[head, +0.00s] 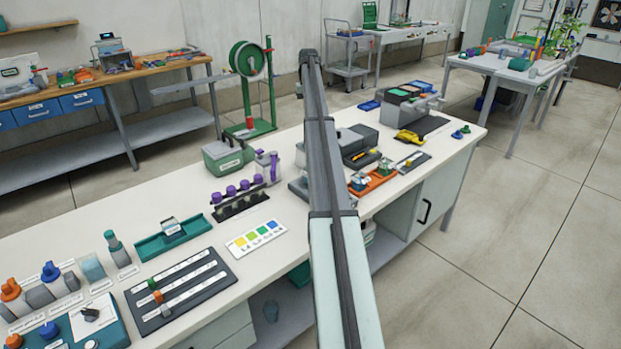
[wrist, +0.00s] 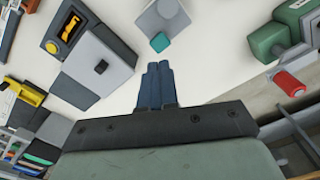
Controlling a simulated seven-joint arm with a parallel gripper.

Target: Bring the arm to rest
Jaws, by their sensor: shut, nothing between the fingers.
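My gripper (wrist: 160,70) shows in the wrist view, its two dark blue fingers pressed together with nothing between them. It points toward the white bench top (wrist: 215,72) and appears to be above it; the exact height is unclear. In the head view my arm (head: 330,180) reaches up across the middle of the picture over the bench (head: 205,272). The gripper itself cannot be made out there and seems hidden behind the arm.
The wrist view shows a grey block with a teal tip (wrist: 160,42) ahead of the fingers, a grey device (wrist: 98,65) left and a green container (wrist: 275,42) right. In the head view, a purple-capped rack (head: 240,205) and colour card (head: 257,238) lie left of my arm. Floor at right is clear.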

